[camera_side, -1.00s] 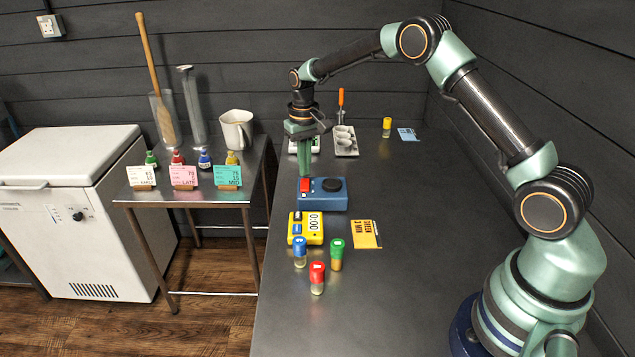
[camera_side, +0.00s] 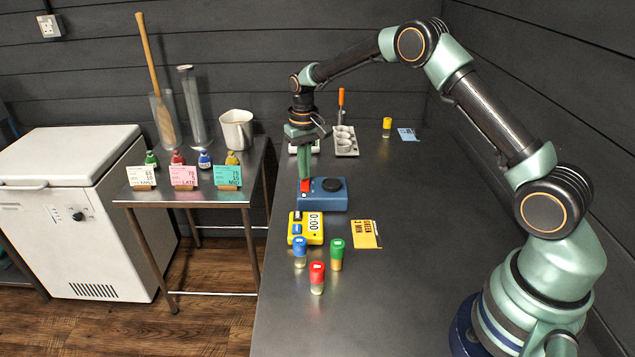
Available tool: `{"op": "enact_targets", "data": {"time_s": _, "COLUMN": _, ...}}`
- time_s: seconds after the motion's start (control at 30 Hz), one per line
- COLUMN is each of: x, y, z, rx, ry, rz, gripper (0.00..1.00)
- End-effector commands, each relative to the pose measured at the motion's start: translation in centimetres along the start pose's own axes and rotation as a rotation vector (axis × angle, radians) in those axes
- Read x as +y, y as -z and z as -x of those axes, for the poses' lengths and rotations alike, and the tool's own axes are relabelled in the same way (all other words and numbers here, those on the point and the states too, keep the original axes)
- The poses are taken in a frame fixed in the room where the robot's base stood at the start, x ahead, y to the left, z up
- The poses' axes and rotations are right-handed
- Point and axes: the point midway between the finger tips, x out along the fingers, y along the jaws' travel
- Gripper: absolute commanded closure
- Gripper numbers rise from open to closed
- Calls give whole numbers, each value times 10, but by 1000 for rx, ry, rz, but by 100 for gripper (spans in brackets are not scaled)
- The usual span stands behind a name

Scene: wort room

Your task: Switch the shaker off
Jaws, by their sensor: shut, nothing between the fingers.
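The shaker (camera_side: 328,201) is a blue box with a round black platform (camera_side: 332,184) on its top right and a red switch (camera_side: 306,186) on its top left. It stands on the dark bench near the left edge. My gripper (camera_side: 305,178) is shut and empty, pointing down, with its tips at the red switch. The tips seem to touch the switch and cover part of it. I cannot tell which way the switch is tipped.
A white tray (camera_side: 345,141) is behind. The bench's right side is clear.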

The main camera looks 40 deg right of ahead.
Motion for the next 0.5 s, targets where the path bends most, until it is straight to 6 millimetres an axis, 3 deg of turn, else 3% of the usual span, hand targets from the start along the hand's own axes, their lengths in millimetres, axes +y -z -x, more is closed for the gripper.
{"op": "enact_targets", "data": {"time_s": 0.5, "x": 0, "y": 0, "z": -7, "rx": -1, "ry": 0, "rz": 0, "gripper": 100}}
